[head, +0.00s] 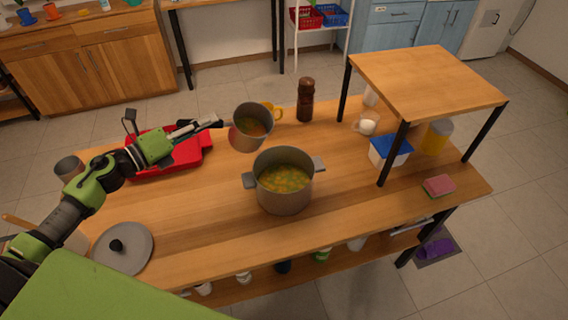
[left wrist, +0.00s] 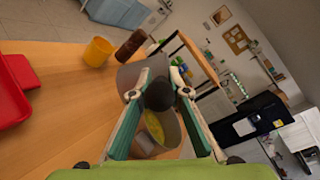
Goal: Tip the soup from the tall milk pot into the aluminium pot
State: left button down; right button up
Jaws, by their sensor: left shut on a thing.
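The tall milk pot (head: 238,140) is grey, with orange-brown soup showing inside. It is held off the table, just behind and left of the aluminium pot, and looks tilted with its mouth leaning right. My left gripper (head: 217,123) is shut on its dark handle (left wrist: 158,97). The milk pot's grey wall (left wrist: 128,76) shows beyond the fingers in the left wrist view. The aluminium pot (head: 284,203) stands upright on the table, with yellow-green chunky soup in it. Its soup (left wrist: 154,127) shows partly between the fingers in the left wrist view. I see no falling stream. My right gripper is not in view.
A yellow mug (head: 271,110) and a brown mill (head: 305,100) stand behind the pots. A red tray (head: 180,160) lies left, under my left arm. A lid (head: 124,247) lies at front left. A raised wooden shelf (head: 428,80) stands right.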

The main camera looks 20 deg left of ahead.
pick_arm(q)
jog(key=shift+s+d+r, duration=0.15)
jog(key=shift+d+r, duration=0.15)
jog(key=shift+d, duration=0.1)
jog(key=shift+s+d+r+m+p, duration=0.25)
jog(key=shift+d+r+m+p, duration=0.2)
jog(key=shift+d+m, duration=0.1)
jog(key=shift+s+d+r+m+p, duration=0.2)
jog(key=shift+d+r+m+p, duration=0.1)
jog(key=shift+d+m+p, duration=0.2)
jog(key=shift+s+d+f+m+y, duration=0.15)
jog(key=shift+s+d+m, duration=0.1)
jog(key=shift+d+m, duration=0.3)
jog(key=shift+s+d+r+m+y, duration=0.1)
jog(key=shift+s+d+m+y, duration=0.1)
jog(key=shift+d+m, duration=0.3)
jog(key=shift+f+m, duration=0.1)
jog(key=shift+m, duration=0.2)
jog(key=shift+s+d, duration=0.15)
jog(key=shift+d, duration=0.15)
jog(key=shift+d+f+m, duration=0.1)
jog(key=shift+m, duration=0.3)
jog(key=shift+s+d+m+t, duration=0.1)
jog(key=shift+d+m+t, duration=0.2)
